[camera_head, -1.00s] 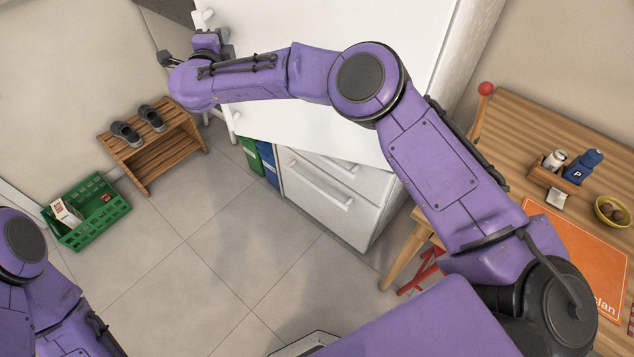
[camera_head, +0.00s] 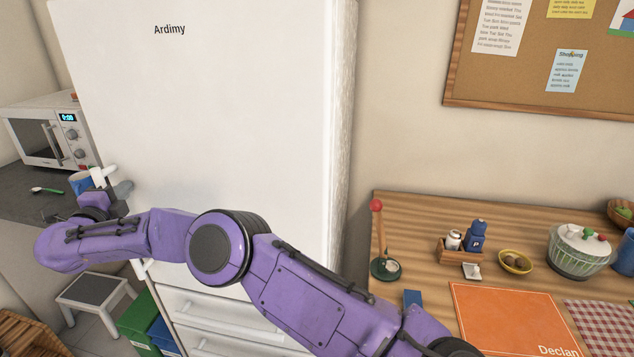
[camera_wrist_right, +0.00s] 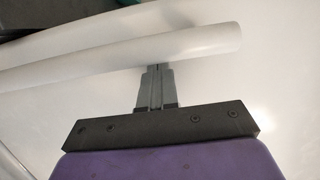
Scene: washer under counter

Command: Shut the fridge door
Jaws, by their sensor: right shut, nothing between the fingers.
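The fridge door (camera_head: 215,90) is a tall white panel marked "Ardimy" that fills the middle of the head view. Its face looks near flat to the fridge, but my arm hides much of its lower edge, so I cannot tell whether a gap remains. My right gripper (camera_head: 118,190) is at the door's left edge, beside the white handle (camera_head: 98,176). In the right wrist view the gripper (camera_wrist_right: 157,68) is shut and empty, its fingertips at the underside of the handle bar (camera_wrist_right: 110,58) in front of the door face. My left gripper is out of view.
A microwave (camera_head: 52,135) and a blue mug (camera_head: 80,183) stand on the dark counter at left. White drawers (camera_head: 215,312) lie below the door. A wooden table (camera_head: 420,215) with several items stands at right. A grey-topped stool (camera_head: 95,290) is at lower left.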

